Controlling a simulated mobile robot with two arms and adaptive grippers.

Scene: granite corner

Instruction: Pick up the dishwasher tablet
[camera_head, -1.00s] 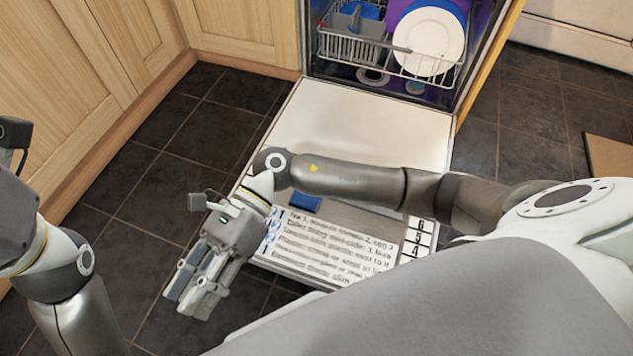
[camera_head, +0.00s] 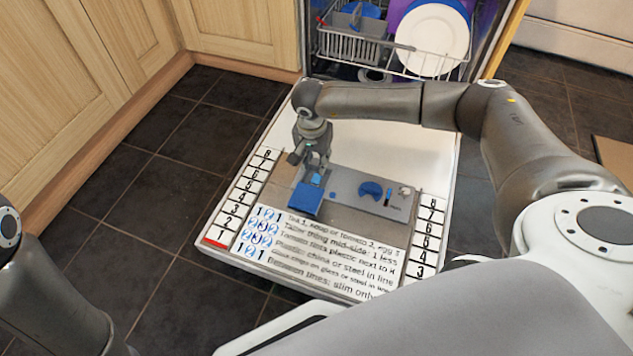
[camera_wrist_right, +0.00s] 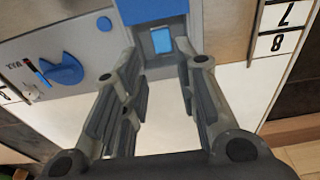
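The dishwasher tablet seems to be the small light blue block (camera_head: 316,179) in the dispenser recess on the open dishwasher door. It also shows in the right wrist view (camera_wrist_right: 161,40), between and just beyond the fingertips. The dispenser's blue lid (camera_head: 305,201) stands open beside the recess; it shows at the top of the wrist view (camera_wrist_right: 150,10). My right gripper (camera_head: 312,167) points down over the recess. In the wrist view its fingers (camera_wrist_right: 158,58) are apart, with nothing between them. My left gripper is out of view; only part of the left arm shows.
The lowered door (camera_head: 400,155) carries the grey dispenser panel (camera_head: 345,188) with a blue dial (camera_head: 370,189). A printed text label (camera_head: 340,250) and numbered strips lie on it. The rack (camera_head: 350,45) behind holds a white plate (camera_head: 433,40). Wooden cabinets (camera_head: 235,30) stand left.

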